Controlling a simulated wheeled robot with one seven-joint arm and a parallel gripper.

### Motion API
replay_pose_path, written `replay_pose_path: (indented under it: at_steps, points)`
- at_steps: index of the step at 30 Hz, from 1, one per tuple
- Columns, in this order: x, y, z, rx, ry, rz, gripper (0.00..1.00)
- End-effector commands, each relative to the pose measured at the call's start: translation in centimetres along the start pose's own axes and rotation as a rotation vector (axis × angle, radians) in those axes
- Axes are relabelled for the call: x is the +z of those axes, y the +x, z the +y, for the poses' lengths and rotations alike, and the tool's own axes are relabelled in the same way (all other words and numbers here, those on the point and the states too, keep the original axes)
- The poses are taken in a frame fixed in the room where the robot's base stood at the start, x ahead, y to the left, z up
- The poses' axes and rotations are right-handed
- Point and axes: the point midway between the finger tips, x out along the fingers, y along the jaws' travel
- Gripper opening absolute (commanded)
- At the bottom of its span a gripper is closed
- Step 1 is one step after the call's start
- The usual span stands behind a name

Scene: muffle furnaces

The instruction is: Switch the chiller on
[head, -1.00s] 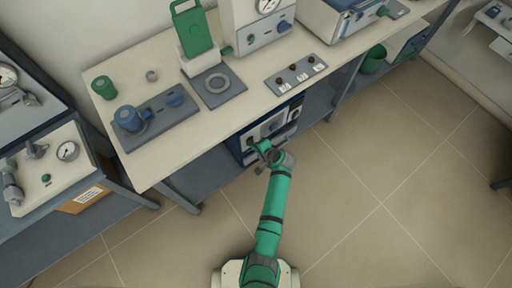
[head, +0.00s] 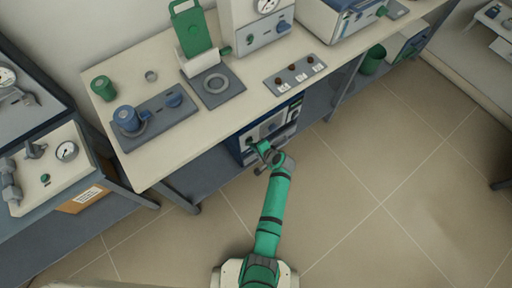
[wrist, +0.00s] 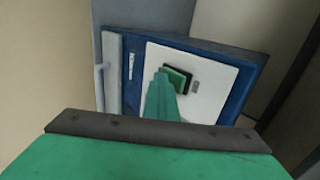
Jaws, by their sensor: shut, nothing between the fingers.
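The chiller (head: 270,128) appears to be the blue and white unit on the shelf below the bench. In the wrist view its front shows a white panel (wrist: 215,103) in a blue frame, with a green switch (wrist: 181,76) in a dark surround. My gripper (head: 256,146) is shut and empty in front of the left part of the chiller's front. In the wrist view the closed green fingers (wrist: 162,88) point at the switch and cover its lower left. I cannot tell whether they touch it.
The bench top (head: 225,118) overhangs the chiller and carries a dark panel with several knobs (head: 295,75). A bench leg stands right of the chiller, with a green bin (head: 373,60) farther right. The floor (head: 350,190) to the right of my arm is clear.

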Motion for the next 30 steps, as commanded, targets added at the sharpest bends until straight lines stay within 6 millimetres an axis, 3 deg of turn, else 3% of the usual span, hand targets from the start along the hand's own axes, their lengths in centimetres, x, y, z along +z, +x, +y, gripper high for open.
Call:
replay_pose_path:
  at_steps: [21,30]
  points:
    - [0.1,-1.0,-1.9,-0.011,-0.006,-0.002,0.00]
    - [-0.1,-3.0,0.0,-0.003,-0.005,-0.006,0.00]
